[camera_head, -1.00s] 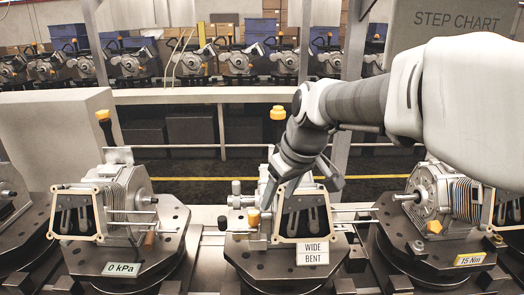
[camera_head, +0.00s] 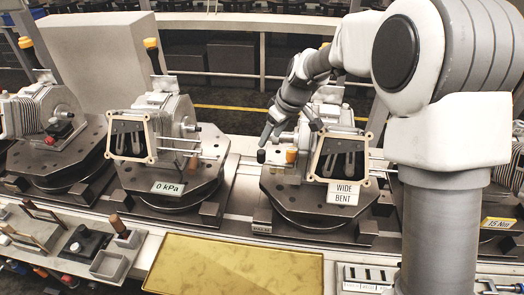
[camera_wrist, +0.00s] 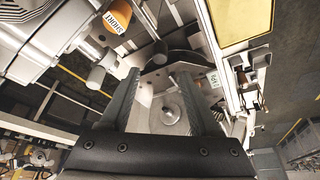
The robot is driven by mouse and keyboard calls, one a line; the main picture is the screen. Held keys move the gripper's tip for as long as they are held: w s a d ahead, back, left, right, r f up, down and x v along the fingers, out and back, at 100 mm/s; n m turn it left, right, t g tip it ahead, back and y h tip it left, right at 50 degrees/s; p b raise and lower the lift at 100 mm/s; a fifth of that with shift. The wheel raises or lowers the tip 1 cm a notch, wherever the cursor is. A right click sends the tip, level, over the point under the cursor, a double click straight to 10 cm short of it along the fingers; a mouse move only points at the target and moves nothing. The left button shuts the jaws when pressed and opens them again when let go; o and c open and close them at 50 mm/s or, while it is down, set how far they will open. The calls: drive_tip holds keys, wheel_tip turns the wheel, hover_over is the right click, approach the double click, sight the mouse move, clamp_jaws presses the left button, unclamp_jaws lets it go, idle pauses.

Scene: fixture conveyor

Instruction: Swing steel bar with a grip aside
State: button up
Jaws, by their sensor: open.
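My gripper (camera_head: 290,132) is open at the left side of the middle engine unit (camera_head: 334,157), which carries a "WIDE BENT" card (camera_head: 344,193). An orange grip (camera_head: 291,157) and a dark knob (camera_head: 261,156) stand just below the fingers there. In the wrist view my gripper's two fingers (camera_wrist: 157,74) are apart, with a round metal disc (camera_wrist: 171,110) seen between them. An orange grip marked "SHORT" (camera_wrist: 117,18) is up and left of the fingers, apart from them. I cannot tell for sure which part is the steel bar; my arm hides some of the unit.
A "0 kPa" unit (camera_head: 130,135) stands to the left, with a yellow-topped upright handle (camera_head: 151,43) behind it. A "15 Nm" card (camera_head: 497,223) is at the right. A gold panel (camera_head: 235,265) and a tool tray (camera_head: 75,245) lie in front.

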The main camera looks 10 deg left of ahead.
sight(262, 152)
drive_tip(key=p+x, duration=0.1)
drive_tip(key=x, duration=0.9)
drive_tip(key=shift+r, duration=0.1)
clamp_jaws()
